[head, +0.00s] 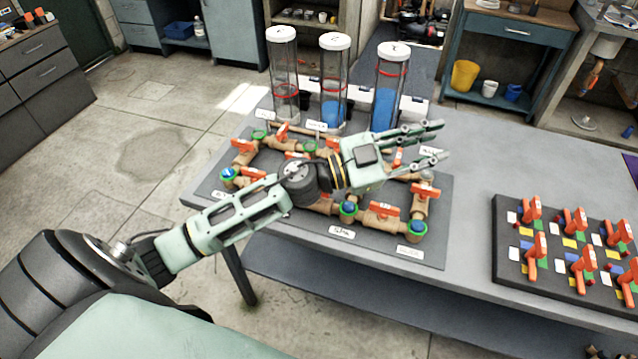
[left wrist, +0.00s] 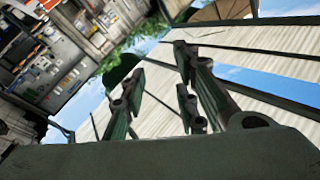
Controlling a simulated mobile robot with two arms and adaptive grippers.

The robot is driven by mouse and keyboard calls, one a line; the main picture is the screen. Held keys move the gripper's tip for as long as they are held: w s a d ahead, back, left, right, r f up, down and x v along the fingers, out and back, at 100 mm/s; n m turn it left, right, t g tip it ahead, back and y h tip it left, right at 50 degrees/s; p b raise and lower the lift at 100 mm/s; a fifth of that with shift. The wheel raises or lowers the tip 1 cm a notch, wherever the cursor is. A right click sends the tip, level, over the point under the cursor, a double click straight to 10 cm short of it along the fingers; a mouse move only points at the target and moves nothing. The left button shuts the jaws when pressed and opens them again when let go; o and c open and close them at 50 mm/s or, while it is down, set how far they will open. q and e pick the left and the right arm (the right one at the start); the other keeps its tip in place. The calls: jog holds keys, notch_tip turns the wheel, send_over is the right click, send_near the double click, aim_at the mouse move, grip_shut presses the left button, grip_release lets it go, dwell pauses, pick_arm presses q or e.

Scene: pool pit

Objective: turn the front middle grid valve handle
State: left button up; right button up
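The front middle grid valve handle (head: 583,266) is orange-red, in the front row of a dark board (head: 506,277) at the right of the table. Coloured squares lie around the valves. My left gripper (head: 443,141) is well left of it, raised above a pipe rig, with its fingers spread, pointing right, and nothing between them. The left wrist view shows the spread fingers (left wrist: 165,98) against roof panels and sky, with no valve in sight. My right gripper is not in view.
Brown pipes with red handles (head: 385,210) lie under my left arm. Three clear cylinders (head: 333,85), two with blue liquid, stand behind. Other grid valves (head: 536,250) stand close around the front middle one. The grey tabletop (head: 470,205) between the boards is clear.

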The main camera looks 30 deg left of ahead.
pick_arm(q)
jog(key=s+a+f+m+g+y, duration=0.2)
jog(key=a+f+m+g+y, duration=0.15)
jog(key=a+f+g, duration=0.5)
jog(key=s+a+f+g+y, duration=0.1)
jog(key=a+y, duration=0.1)
jog(key=a, duration=0.3)
jog(key=s+a+f+n+g+y, duration=0.1)
jog(key=a+g+y, duration=0.1)
jog(key=a, duration=0.3)
jog(key=s+a+f+n+g+y, duration=0.1)
jog(key=a+y, duration=0.1)
jog(key=a, duration=0.3)
jog(key=shift+s+f+n+g, duration=0.1)
jog(key=shift+f+n+g, duration=0.15)
jog(key=shift+f+y, duration=0.25)
jog(key=shift+f, duration=0.05)
jog(key=p+x, duration=0.2)
jog(key=x, duration=0.5)
jog(key=shift+d, duration=0.2)
jog(key=shift+c, duration=0.3)
grip_shut()
